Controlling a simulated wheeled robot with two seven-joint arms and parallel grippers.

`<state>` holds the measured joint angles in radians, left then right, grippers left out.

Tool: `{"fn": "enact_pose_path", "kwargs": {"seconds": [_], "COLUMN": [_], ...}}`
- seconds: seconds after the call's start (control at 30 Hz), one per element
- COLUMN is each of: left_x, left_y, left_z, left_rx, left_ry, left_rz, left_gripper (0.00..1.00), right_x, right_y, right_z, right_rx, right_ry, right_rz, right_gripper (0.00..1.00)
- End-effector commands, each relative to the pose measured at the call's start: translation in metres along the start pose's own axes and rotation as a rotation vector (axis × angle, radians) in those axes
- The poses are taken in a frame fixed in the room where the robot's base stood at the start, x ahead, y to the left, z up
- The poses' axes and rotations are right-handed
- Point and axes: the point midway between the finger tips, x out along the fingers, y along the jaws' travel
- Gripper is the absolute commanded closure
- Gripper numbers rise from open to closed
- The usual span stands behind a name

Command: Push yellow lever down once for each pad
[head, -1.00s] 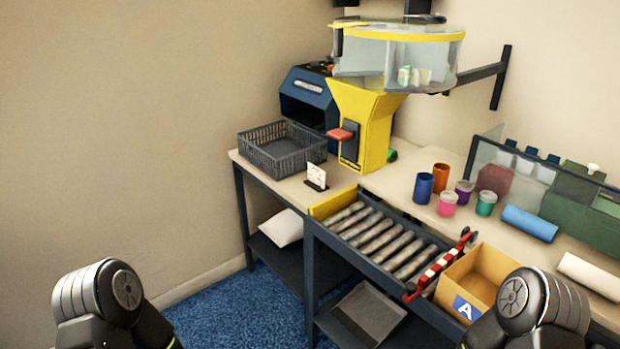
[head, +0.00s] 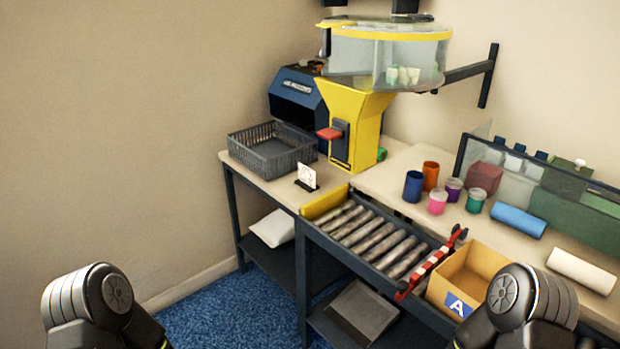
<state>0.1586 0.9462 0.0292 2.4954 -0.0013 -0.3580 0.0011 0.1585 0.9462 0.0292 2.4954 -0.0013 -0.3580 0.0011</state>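A yellow dispenser (head: 366,117) stands at the back of the bench. Its front carries a dark plate with a red lever (head: 329,134) sticking out toward the left; I see no yellow lever. A clear round hopper (head: 352,58) with a yellow rim sits on top and holds a few small pale pieces (head: 403,76), perhaps pads. A small white card (head: 307,174) stands in a dark holder in front of the dispenser. Only upper parts of my two arms show at the bottom corners, well away from the dispenser. Neither gripper is in view.
A grey basket (head: 270,150) stands left of the dispenser, before a blue machine (head: 297,97). A roller conveyor (head: 362,234) runs to a red-and-white bar (head: 431,264) and an open carton (head: 463,279) marked A. Blue carpet (head: 225,310) is open.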

Motion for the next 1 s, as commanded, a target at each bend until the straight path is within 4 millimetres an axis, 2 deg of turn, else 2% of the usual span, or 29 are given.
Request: {"fn": "enact_pose_path", "kwargs": {"seconds": [0.03,0.33,1.0], "left_x": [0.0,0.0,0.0], "left_y": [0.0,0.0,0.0], "left_z": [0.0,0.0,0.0], "left_rx": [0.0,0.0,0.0], "left_ry": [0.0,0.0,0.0], "left_rz": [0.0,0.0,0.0], "left_gripper": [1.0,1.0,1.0], "right_x": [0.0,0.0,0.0], "right_y": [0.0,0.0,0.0], "right_z": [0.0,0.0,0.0], "right_rx": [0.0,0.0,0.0], "right_ry": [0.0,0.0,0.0], "right_rz": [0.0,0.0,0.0], "right_gripper": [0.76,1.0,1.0]}}
